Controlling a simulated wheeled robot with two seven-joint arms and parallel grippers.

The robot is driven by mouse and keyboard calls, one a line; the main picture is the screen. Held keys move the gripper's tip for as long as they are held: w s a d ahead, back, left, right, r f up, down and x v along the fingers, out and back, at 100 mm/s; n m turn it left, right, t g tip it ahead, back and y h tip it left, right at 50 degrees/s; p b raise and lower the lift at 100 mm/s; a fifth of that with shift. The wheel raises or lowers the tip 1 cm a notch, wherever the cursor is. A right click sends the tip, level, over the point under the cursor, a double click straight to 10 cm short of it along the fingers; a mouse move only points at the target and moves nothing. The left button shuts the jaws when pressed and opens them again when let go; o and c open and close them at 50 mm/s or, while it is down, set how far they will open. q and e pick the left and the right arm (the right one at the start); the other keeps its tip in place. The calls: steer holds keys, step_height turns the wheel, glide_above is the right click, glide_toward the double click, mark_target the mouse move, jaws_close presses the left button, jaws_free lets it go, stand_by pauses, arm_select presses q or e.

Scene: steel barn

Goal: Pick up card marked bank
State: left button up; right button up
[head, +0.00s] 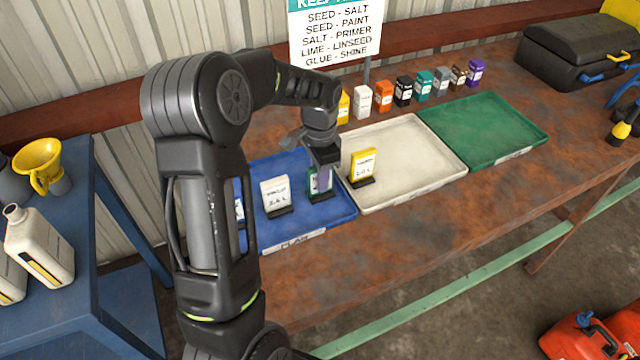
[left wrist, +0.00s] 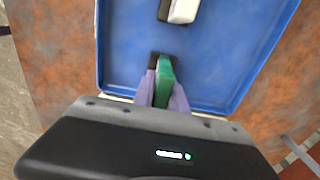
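A green card (head: 317,183) stands in a dark foot near the right side of the blue tray (head: 335,212). My left gripper (head: 322,176) is over it, pointing down. In the left wrist view, the fingers of my left gripper (left wrist: 162,90) lie along both sides of the green card (left wrist: 165,75), with no gap showing. The card's marking is mostly covered. A white card (head: 275,194) stands to its left in the blue tray, and a yellow card (head: 364,163) stands in the white tray (head: 425,180). I cannot read the word "bank" on any card. My right gripper is out of view.
An empty green tray (head: 490,130) is at the right. Several small coloured boxes (head: 404,92) stand in a row behind the trays. A sign (head: 335,30) and a black toolbox (head: 575,55) are at the back. A blue stand (head: 85,235) with bottles is at the left.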

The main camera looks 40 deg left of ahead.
arm_select(q)
jaws_close()
stand_by(0.3)
step_height(320, 180, up, 10)
steer(key=shift+r+b, duration=0.1)
steer(key=shift+b, duration=0.65)
stand_by(0.5)
